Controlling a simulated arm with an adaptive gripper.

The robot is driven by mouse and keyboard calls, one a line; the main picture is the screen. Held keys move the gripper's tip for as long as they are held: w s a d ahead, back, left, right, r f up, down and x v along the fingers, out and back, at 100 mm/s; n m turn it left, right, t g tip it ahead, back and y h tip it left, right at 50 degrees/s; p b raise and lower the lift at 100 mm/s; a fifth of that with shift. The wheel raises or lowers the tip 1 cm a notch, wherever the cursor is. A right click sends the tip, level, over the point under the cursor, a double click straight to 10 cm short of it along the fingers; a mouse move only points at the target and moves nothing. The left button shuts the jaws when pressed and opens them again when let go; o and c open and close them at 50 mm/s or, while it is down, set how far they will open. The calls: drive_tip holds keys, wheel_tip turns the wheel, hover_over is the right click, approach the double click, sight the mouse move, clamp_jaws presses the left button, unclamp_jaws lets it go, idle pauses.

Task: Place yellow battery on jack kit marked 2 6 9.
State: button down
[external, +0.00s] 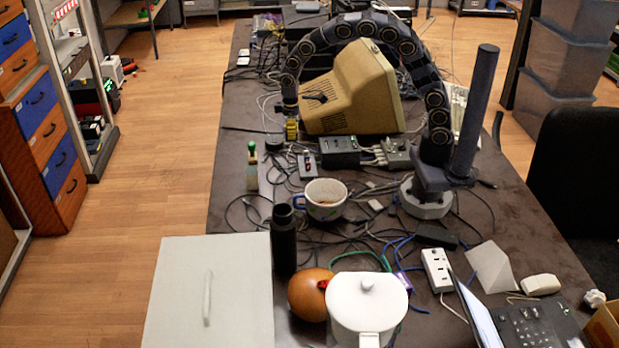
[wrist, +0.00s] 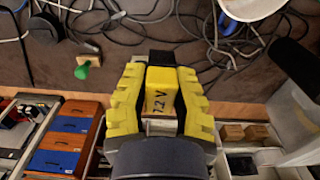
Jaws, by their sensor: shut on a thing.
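My gripper (external: 291,131) hangs from my arched arm above the far left part of the table in the external view. In the wrist view, its yellow-and-black fingers (wrist: 160,76) are closed on both sides of the yellow battery (wrist: 158,92), which is marked "7.2 V". The battery is hard to tell from the yellow fingers in the external view. A dark box with sockets (external: 340,151) and a grey box (external: 397,154) sit right of and nearer than my gripper. No 2 6 9 marking is readable, so I cannot tell which object is the jack kit.
A beige monitor (external: 350,92) stands close right of my gripper. A green-topped item (external: 252,167), a small grey device (external: 307,164) and a mug (external: 324,200) stand nearer. Loose cables cover much of the table. The table's left edge is close to my gripper.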

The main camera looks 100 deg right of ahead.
drive_tip(key=w+d+f, duration=0.2)
drive_tip(key=w+f, duration=0.2)
drive_tip(key=w, duration=0.4)
hover_over(251, 170)
drive_tip(key=f, duration=0.4)
drive_tip(key=shift+s+a+f, duration=0.2)
drive_tip(key=shift+s+f, duration=0.15)
drive_tip(key=shift+f, duration=0.05)
drive_tip(key=shift+w+d+f, duration=0.15)
drive_tip(key=shift+w+f, duration=0.2)
drive_tip(key=shift+f, duration=1.65)
drive_tip(key=c, duration=1)
unclamp_jaws()
drive_tip(key=shift+f, duration=0.1)
